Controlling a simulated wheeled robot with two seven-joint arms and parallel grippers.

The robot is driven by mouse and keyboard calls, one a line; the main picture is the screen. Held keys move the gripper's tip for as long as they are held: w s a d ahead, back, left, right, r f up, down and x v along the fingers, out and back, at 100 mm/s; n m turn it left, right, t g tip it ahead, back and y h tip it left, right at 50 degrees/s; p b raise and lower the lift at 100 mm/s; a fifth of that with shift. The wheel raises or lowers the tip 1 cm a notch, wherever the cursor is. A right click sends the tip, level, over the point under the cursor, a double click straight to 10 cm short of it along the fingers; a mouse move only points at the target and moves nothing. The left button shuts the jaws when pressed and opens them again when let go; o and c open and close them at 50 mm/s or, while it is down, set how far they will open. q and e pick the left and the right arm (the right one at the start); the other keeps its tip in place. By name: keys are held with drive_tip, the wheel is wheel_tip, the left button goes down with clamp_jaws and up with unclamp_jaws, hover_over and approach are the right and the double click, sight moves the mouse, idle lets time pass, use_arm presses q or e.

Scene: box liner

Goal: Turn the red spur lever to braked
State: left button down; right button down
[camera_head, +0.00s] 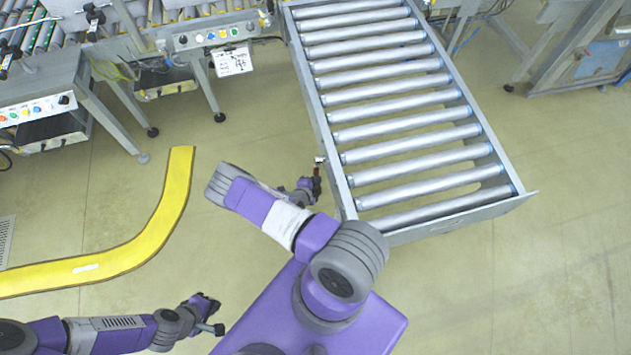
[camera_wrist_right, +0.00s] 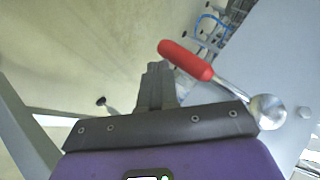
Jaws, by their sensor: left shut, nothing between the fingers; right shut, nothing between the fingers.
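The red spur lever (camera_wrist_right: 186,60) shows large in the right wrist view, with a red grip, a metal rod and a round metal pivot on a grey side plate. In the head view its red grip (camera_head: 317,183) is small, at the left side rail of the roller conveyor. My right gripper (camera_wrist_right: 155,88) is shut and empty, its fingertips just left of the red grip; I cannot tell whether they touch it. In the head view my right gripper (camera_head: 308,186) is beside the lever. My left gripper (camera_head: 213,302) is shut and empty over the floor at the lower left.
The roller conveyor (camera_head: 327,115) stands right of my right gripper. A curved yellow floor strip (camera_head: 165,215) lies at the left. Machine tables with buttons (camera_head: 215,36) stand at the back left.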

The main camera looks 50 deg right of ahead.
use_arm(q)
drive_tip(key=r+p, duration=0.1)
drive_tip(key=s+r+p, duration=0.1)
drive_tip(key=p, duration=0.1)
drive_tip(key=shift+r, duration=0.4)
use_arm(e)
drive_tip(key=s+a, duration=0.7)
drive_tip(key=a, duration=0.4)
drive_tip(key=shift+f, duration=0.35)
